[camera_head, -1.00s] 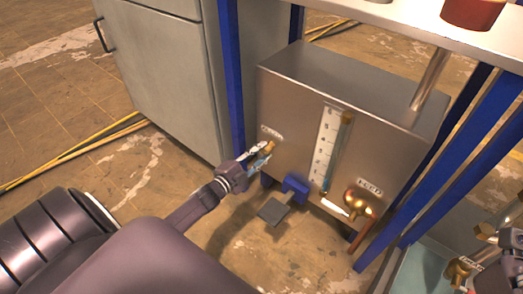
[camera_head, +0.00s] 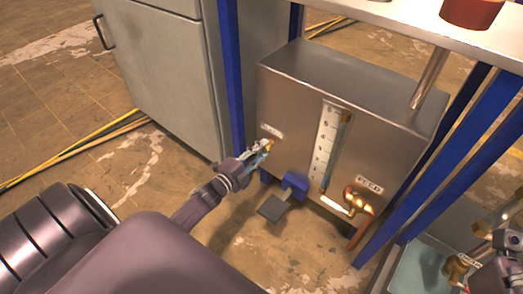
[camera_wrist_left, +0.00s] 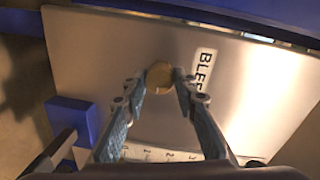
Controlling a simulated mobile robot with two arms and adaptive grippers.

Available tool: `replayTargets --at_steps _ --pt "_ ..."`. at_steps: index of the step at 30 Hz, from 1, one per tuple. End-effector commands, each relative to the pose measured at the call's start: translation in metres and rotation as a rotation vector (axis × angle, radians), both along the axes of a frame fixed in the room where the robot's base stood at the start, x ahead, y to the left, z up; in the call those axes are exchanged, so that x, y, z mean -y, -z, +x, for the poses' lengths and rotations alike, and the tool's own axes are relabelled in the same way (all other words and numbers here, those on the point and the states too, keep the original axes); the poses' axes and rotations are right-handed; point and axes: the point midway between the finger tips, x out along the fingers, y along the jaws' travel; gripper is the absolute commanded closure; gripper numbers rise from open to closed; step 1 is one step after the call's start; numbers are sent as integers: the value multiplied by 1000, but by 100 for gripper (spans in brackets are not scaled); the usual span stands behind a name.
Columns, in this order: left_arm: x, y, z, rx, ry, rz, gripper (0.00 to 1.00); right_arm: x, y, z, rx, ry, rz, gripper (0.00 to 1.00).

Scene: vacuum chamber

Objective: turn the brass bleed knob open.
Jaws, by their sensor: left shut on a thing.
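The small brass bleed knob (camera_head: 268,146) sits on the front face of the steel box, at its left, just below a small label. My left gripper (camera_head: 260,154) reaches it from the lower left. In the left wrist view the round knob (camera_wrist_left: 158,77) lies between the tips of the gripper's two fingers (camera_wrist_left: 166,84), which are shut on it and partly cover it. The label beside it begins with "BLE". My right gripper (camera_head: 508,241) is partly in view at the lower right edge, too cut off to tell its jaw state.
The steel box (camera_head: 345,78) also carries a sight gauge (camera_head: 327,150) and a brass feed valve (camera_head: 359,202). A blue pedal-like bracket (camera_head: 294,183) is below it. Blue frame legs (camera_head: 231,80) flank the box. A grey cabinet (camera_head: 165,70) stands left. Another brass valve (camera_head: 457,266) is lower right.

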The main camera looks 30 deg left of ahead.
Motion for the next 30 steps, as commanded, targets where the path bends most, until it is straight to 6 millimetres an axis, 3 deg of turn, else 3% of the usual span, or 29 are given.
replayTargets --at_steps 2,3,7,19,30 --pt "1 1 0 -1 3 3 98 0 0 0 -1 0 0 100" --pt "1 1 0 -1 3 3 69 0 0 0 -1 0 0 100" --pt "1 1 0 -1 1 2 56 0 0 0 -1 0 -1 100" --pt "-1 1 -10 -2 -1 0 56 0 0 0 0 1 -3 100" --pt "-5 -4 -80 -4 2 1 56 0 0 0 2 1 -2 100"
